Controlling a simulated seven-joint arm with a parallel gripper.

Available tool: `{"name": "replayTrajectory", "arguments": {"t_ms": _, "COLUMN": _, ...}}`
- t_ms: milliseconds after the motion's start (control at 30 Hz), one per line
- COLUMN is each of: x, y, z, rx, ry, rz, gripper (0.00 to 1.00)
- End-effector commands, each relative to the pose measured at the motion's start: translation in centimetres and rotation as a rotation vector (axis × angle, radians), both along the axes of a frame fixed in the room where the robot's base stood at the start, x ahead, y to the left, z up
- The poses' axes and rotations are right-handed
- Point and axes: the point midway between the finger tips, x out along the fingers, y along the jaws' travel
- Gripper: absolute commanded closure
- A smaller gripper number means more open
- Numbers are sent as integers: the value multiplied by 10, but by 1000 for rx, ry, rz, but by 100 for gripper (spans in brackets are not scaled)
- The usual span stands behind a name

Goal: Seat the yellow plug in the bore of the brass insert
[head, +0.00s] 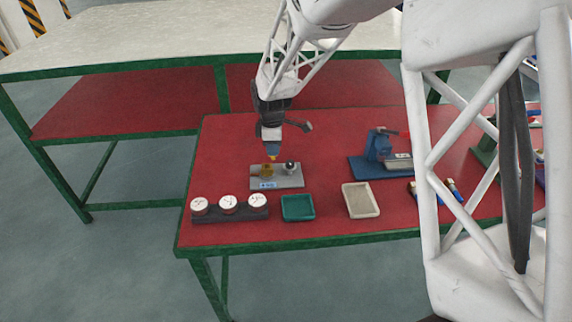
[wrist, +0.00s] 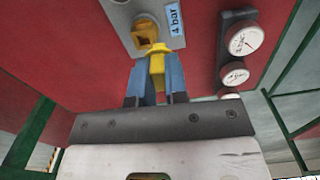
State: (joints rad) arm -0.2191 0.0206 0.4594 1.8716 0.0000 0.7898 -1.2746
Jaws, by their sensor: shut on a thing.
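My gripper (wrist: 156,78) is shut on the yellow plug (wrist: 158,62), with a blue finger on each side of it. The brass insert (wrist: 145,32) sits on a grey plate (wrist: 119,12), and its dark squarish bore is open to view. In the wrist view the plug's tip overlaps the insert's near edge, slightly to the right of the bore. In the head view my gripper (head: 272,148) points down, with the plug (head: 272,157) just above the insert (head: 266,170). I cannot tell whether they touch.
A silver ball knob (head: 291,166) stands on the plate right of the insert. A rack of three round gauges (head: 229,203), a green tray (head: 298,208) and a beige tray (head: 361,200) lie nearer the front. A blue fixture (head: 378,158) stands right. The red table is clear at left.

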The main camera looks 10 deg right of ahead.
Motion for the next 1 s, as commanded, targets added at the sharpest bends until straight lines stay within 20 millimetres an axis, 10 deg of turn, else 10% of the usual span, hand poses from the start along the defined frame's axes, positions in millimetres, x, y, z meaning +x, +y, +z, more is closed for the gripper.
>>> {"name": "replayTrajectory", "arguments": {"t_ms": 300, "x": 32, "y": 21, "z": 10, "rx": 0, "ry": 1, "rz": 6, "gripper": 100}}
{"name": "replayTrajectory", "arguments": {"t_ms": 1000, "x": 32, "y": 21, "z": 3, "rx": 0, "ry": 1, "rz": 6, "gripper": 100}}
